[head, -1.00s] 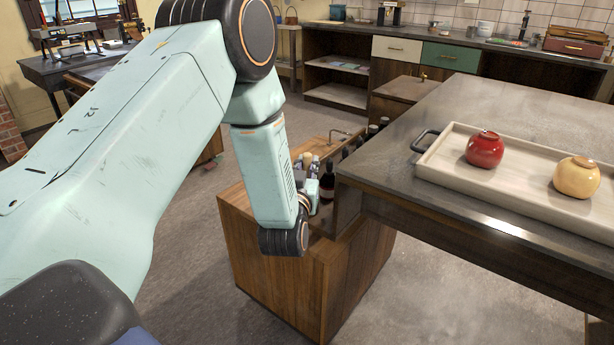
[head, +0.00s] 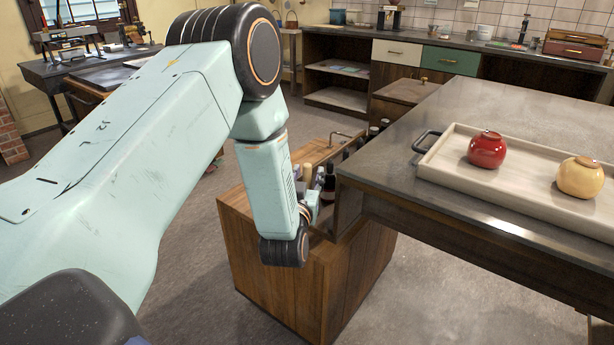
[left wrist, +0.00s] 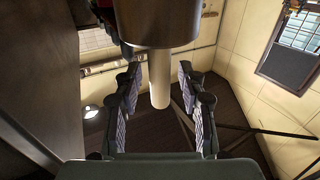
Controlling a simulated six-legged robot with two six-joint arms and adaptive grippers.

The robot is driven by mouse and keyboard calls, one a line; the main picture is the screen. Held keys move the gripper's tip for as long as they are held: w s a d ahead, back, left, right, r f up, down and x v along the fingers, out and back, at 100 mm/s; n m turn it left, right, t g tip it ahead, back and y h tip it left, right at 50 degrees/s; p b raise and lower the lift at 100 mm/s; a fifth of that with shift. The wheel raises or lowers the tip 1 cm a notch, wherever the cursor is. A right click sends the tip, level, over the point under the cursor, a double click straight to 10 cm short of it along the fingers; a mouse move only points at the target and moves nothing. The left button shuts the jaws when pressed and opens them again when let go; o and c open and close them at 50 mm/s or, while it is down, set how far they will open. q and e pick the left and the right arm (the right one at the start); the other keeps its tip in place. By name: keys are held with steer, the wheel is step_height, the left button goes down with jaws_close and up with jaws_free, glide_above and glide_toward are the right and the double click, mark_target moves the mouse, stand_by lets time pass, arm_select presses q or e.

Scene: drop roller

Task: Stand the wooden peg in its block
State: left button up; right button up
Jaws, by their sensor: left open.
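My left gripper (left wrist: 160,98) is open in the left wrist view. A pale, smooth cylinder (left wrist: 159,82) lies between its fingers, with a gap on each side. The cylinder sticks out of a wider, dark brown round body (left wrist: 155,22). I cannot tell whether these are the wooden peg and its block or a capped bottle. In the head view my left forearm hangs over the wooden cabinet (head: 275,275) and mostly hides the gripper. Nothing there is clearly the peg or its block. My right gripper is not in view.
Several bottles (head: 328,185) stand in the cabinet's open top, close beside the dark table (head: 400,160). A pale tray (head: 450,180) on the table holds a red jar (head: 487,150) and a yellow jar (head: 580,178). Bare floor (head: 440,290) shows right of the cabinet.

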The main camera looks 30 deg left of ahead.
arm_select(q)
steer(key=shift+r, duration=0.1)
steer(key=shift+s+r, duration=0.1)
steer(key=p+v, duration=0.2)
steer(key=v, duration=0.9)
steer(key=s+d+f+m+g+h, duration=0.1)
steer(key=s+d+f+g+h, duration=0.1)
steer(key=s+f+g, duration=0.45)
steer(key=s+d+f+m+g+h, duration=0.1)
steer(key=s+d+f+h, duration=0.15)
steer(key=f, duration=0.75)
steer(key=s+d+f+m+g+h, duration=0.1)
steer(key=s+f+g, duration=0.3)
steer(key=s, duration=0.6)
steer(key=s+d+f+m+g+h, duration=0.1)
steer(key=s+d+f+g, duration=0.2)
steer(key=s, duration=0.8)
steer(key=shift+d+f+g+h, duration=0.2)
steer(key=shift+f+g+h, duration=0.25)
steer(key=shift+g, duration=0.6)
